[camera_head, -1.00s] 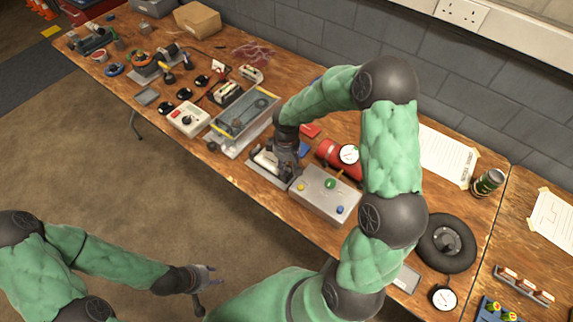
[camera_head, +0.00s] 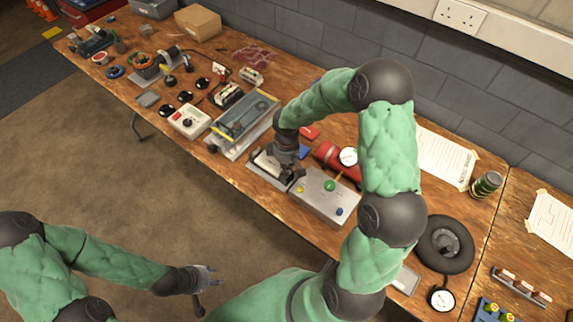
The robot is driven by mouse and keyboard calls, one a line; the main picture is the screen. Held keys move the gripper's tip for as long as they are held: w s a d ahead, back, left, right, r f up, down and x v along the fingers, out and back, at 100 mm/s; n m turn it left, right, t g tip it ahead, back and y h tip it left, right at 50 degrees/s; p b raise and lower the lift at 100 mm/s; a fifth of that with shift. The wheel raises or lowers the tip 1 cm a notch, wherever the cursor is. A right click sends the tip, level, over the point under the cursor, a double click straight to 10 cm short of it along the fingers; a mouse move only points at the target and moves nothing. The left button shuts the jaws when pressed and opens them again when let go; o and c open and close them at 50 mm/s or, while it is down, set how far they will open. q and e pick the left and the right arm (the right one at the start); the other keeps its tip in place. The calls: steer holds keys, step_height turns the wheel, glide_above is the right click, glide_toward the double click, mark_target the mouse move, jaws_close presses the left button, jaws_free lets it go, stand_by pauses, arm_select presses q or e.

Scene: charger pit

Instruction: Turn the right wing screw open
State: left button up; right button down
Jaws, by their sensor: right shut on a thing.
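My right gripper (camera_head: 287,170) points down over a small pale-topped device on a grey base (camera_head: 262,168), near the bench's front edge. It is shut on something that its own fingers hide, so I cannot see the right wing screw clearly. A clear-lidded grey box (camera_head: 243,124) stands just left of this device. A small dark knob (camera_head: 213,148) shows at that box's front left corner. My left gripper (camera_head: 206,284) hangs over the floor in front of the bench, with its fingers apart and nothing visible between them.
A grey control box (camera_head: 322,196) with coloured buttons stands right of my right gripper. A red cylinder with a gauge (camera_head: 333,158) is behind it. A black wheel (camera_head: 446,244) lies further right. The floor (camera_head: 110,180) in front is clear.

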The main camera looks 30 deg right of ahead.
steer(key=n+p, duration=0.3)
steer(key=n, duration=0.1)
steer(key=shift+r, duration=0.15)
steer(key=n+p, duration=0.3)
steer(key=n, duration=0.1)
steer(key=shift+a, duration=0.1)
steer(key=n+p, duration=0.3)
steer(key=n, duration=0.2)
steer(key=shift+w+a+p, duration=0.1)
steer(key=shift+p, duration=0.25)
steer(key=shift+n+p, duration=1)
steer(key=shift+n, duration=0.7)
steer(key=c, duration=1.3)
jaws_free()
